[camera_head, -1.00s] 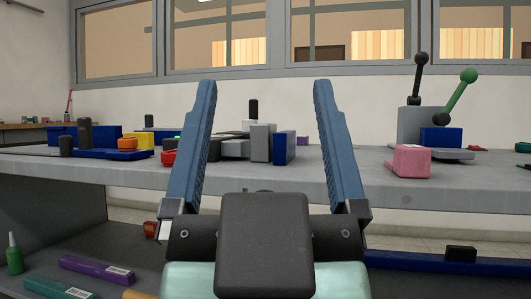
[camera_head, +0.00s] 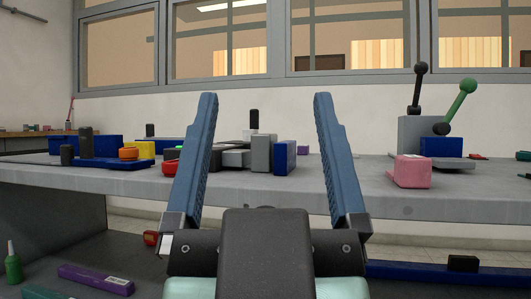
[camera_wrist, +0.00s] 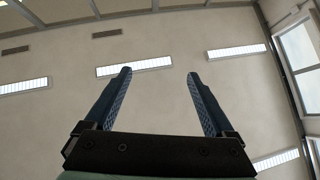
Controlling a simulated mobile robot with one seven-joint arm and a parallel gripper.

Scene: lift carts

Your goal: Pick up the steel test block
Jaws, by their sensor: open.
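An upright grey block (camera_head: 261,153) stands on the grey workbench, beside a blue block (camera_head: 284,157) on its right. A lower grey block (camera_head: 236,158) lies to its left. I cannot tell for certain which grey piece is the steel test block; the upright one looks likely. My gripper (camera_head: 265,97) is open and empty, its two blue fingers pointing up in front of the bench, one on each side of these blocks in the picture. In the wrist view my gripper (camera_wrist: 158,72) shows open against the ceiling, with no block in view.
The workbench (camera_head: 330,190) spans the view. A pink block (camera_head: 412,171) sits near its front edge, right of my gripper. A lever fixture (camera_head: 416,130) stands behind it. A blue tray (camera_head: 100,162) with dark cylinders is at left. Several coloured pieces lie on the lower shelf.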

